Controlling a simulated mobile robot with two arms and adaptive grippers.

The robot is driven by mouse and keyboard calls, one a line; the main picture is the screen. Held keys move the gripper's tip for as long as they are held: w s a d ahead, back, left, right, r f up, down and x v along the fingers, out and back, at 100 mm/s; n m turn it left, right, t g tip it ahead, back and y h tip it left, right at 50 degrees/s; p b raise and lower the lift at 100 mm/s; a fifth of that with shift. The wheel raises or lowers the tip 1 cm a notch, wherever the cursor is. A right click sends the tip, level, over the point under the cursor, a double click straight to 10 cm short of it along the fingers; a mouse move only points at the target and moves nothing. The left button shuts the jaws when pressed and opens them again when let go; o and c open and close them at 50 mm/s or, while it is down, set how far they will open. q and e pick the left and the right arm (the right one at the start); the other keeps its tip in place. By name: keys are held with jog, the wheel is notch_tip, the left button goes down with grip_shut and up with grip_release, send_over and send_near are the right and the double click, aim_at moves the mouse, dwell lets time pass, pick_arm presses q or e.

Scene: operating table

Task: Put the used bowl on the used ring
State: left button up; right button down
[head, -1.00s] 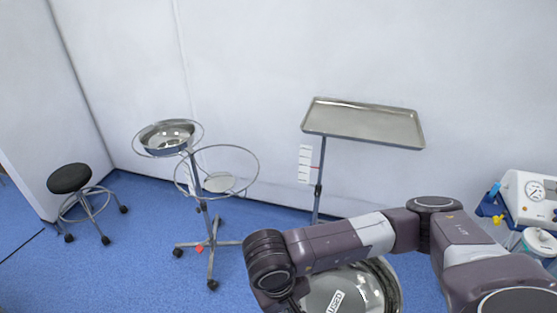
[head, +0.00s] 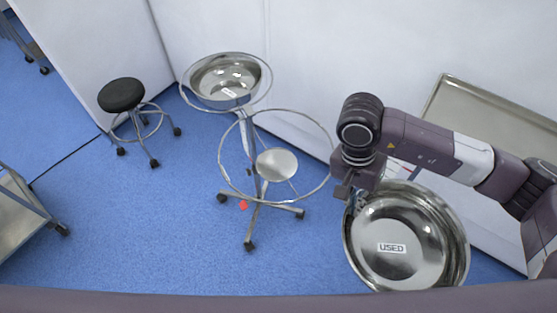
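A large steel bowl labelled "USED" (head: 408,232) hangs in the air at the lower right in the head view. My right gripper (head: 358,200) is at the bowl's upper left rim and appears shut on it; its fingertips are partly hidden. The stand has two rings. The empty ring (head: 222,152), the nearer one, is to the left of the held bowl, apart from it. The other ring (head: 181,82), at the back left, holds a smaller steel bowl (head: 226,80) with a label too small to read. My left gripper is not in view.
A steel tray on a stand (head: 480,105) is at the right, behind my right arm. A black stool (head: 122,95) stands at the left. A metal trolley (head: 18,212) is at the left edge. Blue floor is clear in front of the ring stand.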

jog(key=w+a+r+m+t+y+b, duration=0.1)
jog(key=w+a+r+m+b, duration=0.15)
jog(key=w+m, duration=0.6)
jog(key=w+a+r+m+t+y+b, duration=0.1)
jog(key=w+a+r+m+y+b, duration=0.2)
jog(key=m, duration=1.1)
jog(key=w+a+r+m+b, duration=0.1)
jog(key=w+r+m+b, duration=0.35)
jog(key=m, duration=0.65)
notch_tip(320, 180, down, 20)
jog(key=w+p, duration=0.1)
jog(key=p, duration=0.2)
jog(key=shift+a+t+p, duration=0.15)
jog(key=shift+t+p, duration=0.15)
jog(key=shift+p, duration=0.05)
jog(key=c, duration=2.2)
grip_release()
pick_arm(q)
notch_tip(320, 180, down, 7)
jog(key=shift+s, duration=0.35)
pick_arm(e)
jog(key=shift+o, duration=0.2)
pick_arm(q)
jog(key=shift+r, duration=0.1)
pick_arm(e)
jog(key=shift+w+r, duration=0.1)
jog(key=shift+r, duration=0.05)
